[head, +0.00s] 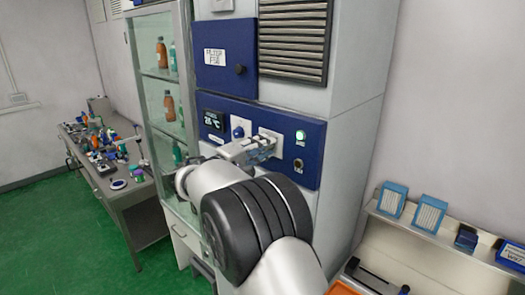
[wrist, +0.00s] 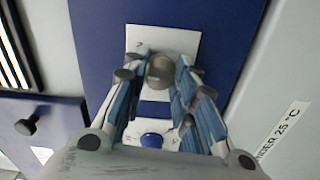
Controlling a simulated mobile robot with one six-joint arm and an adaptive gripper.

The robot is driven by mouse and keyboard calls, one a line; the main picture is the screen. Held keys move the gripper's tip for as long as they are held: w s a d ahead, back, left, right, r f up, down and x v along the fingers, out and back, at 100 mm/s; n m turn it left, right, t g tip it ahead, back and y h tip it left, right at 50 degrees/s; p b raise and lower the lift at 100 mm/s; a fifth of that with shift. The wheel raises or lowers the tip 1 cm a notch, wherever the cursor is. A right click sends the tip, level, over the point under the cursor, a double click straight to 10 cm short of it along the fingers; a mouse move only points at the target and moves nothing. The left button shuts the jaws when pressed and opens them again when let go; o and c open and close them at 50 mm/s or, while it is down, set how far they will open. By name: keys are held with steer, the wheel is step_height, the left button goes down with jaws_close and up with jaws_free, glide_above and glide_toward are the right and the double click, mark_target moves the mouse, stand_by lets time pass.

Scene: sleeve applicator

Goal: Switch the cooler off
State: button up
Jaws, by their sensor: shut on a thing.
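The cooler is a tall grey cabinet with a blue control panel (head: 316,150). The panel carries a small display (head: 213,121) that seems to read 25 °C, and a green lamp (head: 300,135) that is lit. My gripper (head: 266,145) is at a white switch plate (head: 270,132) on the panel. In the wrist view my gripper (wrist: 160,78) is shut on a round grey knob (wrist: 160,68) on that plate, one finger on each side. The fingers hide part of the knob, and its pointing direction is unclear.
A blue knob (head: 238,128) is left of the plate; a dark knob (head: 298,164) is below the lamp. A blue filter door (head: 226,57) and vent (head: 294,38) are above. A glass cabinet (head: 160,60) stands left, a cluttered table (head: 130,196) further left, a shelf with boxes right.

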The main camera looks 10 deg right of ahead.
steer(key=n+p, duration=0.3)
steer(key=n, duration=0.7)
steer(key=shift+r+p, duration=0.1)
steer(key=shift+p, duration=0.2)
steer(key=shift+n, duration=0.3)
steer(key=o, duration=1.1)
steer(key=shift+c, duration=0.2)
steer(key=shift+a, duration=0.1)
steer(key=v, duration=1.2)
